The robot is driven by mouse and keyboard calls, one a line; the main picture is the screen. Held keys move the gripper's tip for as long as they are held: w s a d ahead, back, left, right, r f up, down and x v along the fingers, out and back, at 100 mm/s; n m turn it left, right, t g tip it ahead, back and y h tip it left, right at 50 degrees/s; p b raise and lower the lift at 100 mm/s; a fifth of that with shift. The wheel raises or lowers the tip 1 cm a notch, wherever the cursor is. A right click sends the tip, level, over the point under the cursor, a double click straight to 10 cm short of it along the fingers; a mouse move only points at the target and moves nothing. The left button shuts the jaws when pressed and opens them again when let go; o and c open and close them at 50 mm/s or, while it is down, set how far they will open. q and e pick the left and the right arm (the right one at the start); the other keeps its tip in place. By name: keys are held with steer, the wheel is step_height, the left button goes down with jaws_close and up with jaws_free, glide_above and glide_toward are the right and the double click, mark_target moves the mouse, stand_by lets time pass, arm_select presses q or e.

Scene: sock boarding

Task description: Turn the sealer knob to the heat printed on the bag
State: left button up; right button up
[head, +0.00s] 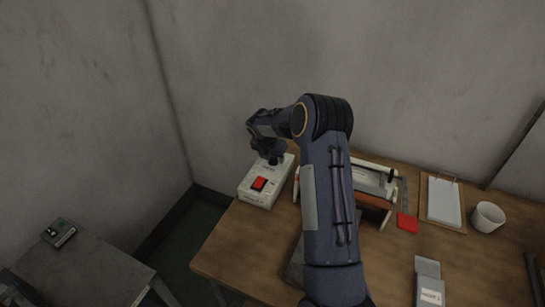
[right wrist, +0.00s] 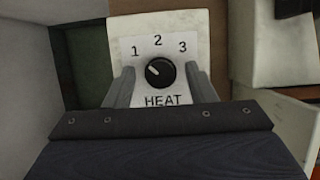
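The heat knob (right wrist: 160,72) is round and black, on a white plate marked 1, 2, 3 and HEAT in the right wrist view. Its white pointer line aims up-left, towards the 1. My right gripper (right wrist: 161,84) is open, with one finger on each side of the knob and a visible gap on both sides. In the head view my right gripper (head: 268,152) is over the far end of the white control box (head: 256,194), hiding the knob. A grey bag (head: 429,284) with a printed label lies at the lower right; its print is too small to read surely.
The sealer (head: 372,176) stands behind my right arm, partly hidden. A red square (head: 407,223), a clipboard (head: 443,202) and a white cup (head: 488,217) are to the right on the wooden table. A dark device (head: 59,233) lies on the grey side table (head: 85,275).

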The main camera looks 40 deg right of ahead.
steer(key=c, duration=0.8)
steer(key=shift+c, duration=0.2)
steer(key=shift+m, duration=0.3)
steer(key=shift+w+m+g, duration=0.1)
steer(key=shift+m+g, duration=0.4)
steer(key=shift+m, duration=0.6)
steer(key=m+g, duration=0.1)
steer(key=m, duration=0.2)
steer(key=shift+w+m+h, duration=0.1)
steer(key=shift+m+h, duration=0.2)
steer(key=m+g, duration=0.1)
steer(key=m, duration=0.2)
steer(key=m+g+y, duration=0.1)
steer(key=m, duration=0.2)
steer(key=shift+w+g, duration=0.15)
steer(key=shift+g, duration=0.25)
steer(key=m+g+y+p, duration=0.1)
steer(key=m, duration=0.4)
steer(key=shift+d, duration=0.1)
steer(key=shift+f+m+y, duration=0.1)
steer(key=shift+m+y, duration=0.2)
steer(key=shift+m, duration=0.1)
